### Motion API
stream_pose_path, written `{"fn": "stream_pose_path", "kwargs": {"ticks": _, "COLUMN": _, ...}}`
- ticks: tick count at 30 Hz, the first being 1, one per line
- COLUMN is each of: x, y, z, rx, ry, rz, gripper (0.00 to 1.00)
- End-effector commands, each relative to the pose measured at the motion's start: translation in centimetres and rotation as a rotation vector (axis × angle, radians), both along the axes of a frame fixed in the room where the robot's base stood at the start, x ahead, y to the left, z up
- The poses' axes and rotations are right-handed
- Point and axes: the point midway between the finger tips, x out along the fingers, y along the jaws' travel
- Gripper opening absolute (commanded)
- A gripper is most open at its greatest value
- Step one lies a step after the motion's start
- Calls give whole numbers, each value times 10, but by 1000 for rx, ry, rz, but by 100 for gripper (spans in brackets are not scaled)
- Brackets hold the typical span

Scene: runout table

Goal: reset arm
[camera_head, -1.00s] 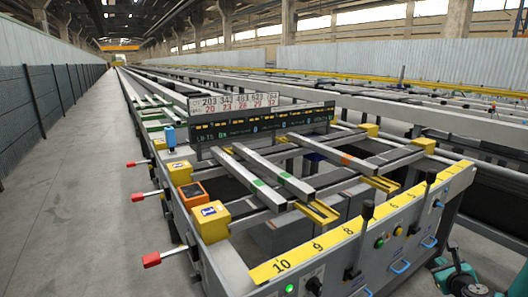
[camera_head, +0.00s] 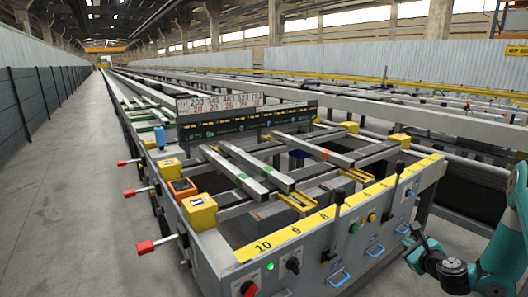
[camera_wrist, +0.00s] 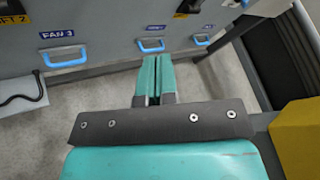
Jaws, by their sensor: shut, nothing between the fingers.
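My teal arm comes in at the right edge of the head view, in front of the table's front panel. My gripper (camera_head: 412,242) is small and dark there, beside the right part of the panel. In the wrist view my gripper (camera_wrist: 152,82) shows as two teal fingers pressed together with nothing between them. They point toward the grey panel (camera_wrist: 108,20) with blue handles and appear apart from it. The runout table (camera_head: 215,258) has a grey front with a yellow numbered strip (camera_head: 330,210) along its top edge.
Bars lie across the table, with a yellow block (camera_head: 199,212) at its left corner. Red-tipped levers (camera_head: 144,247) stick out on the left. Black levers (camera_head: 338,215) and blue handles (camera_head: 340,279) stand out from the front. The left aisle floor (camera_head: 60,215) is clear.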

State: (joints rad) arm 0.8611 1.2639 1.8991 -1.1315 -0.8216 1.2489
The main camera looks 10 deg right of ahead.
Motion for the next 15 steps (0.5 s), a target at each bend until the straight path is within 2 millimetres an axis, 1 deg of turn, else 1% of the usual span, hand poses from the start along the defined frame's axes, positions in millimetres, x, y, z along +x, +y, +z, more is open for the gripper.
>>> {"fn": "stream_pose_path", "kwargs": {"ticks": 1, "x": 7, "y": 10, "z": 13, "rx": -30, "ry": 5, "rz": 47, "gripper": 0}}
{"fn": "stream_pose_path", "kwargs": {"ticks": 5, "x": 23, "y": 42, "z": 42, "rx": -120, "ry": 25, "rz": 190, "gripper": 0}}
{"fn": "stream_pose_path", "kwargs": {"ticks": 8, "x": 34, "y": 75, "z": 68, "rx": -209, "ry": 40, "rz": 328, "gripper": 0}}
{"fn": "stream_pose_path", "kwargs": {"ticks": 11, "x": 43, "y": 121, "z": 104, "rx": -330, "ry": 54, "rz": 510, "gripper": 0}}
{"fn": "stream_pose_path", "kwargs": {"ticks": 12, "x": 44, "y": 144, "z": 122, "rx": -392, "ry": 58, "rz": 600, "gripper": 0}}
{"fn": "stream_pose_path", "kwargs": {"ticks": 14, "x": 41, "y": 183, "z": 149, "rx": -498, "ry": 60, "rz": 752, "gripper": 0}}
{"fn": "stream_pose_path", "kwargs": {"ticks": 15, "x": 36, "y": 210, "z": 167, "rx": -574, "ry": 60, "rz": 857, "gripper": 0}}
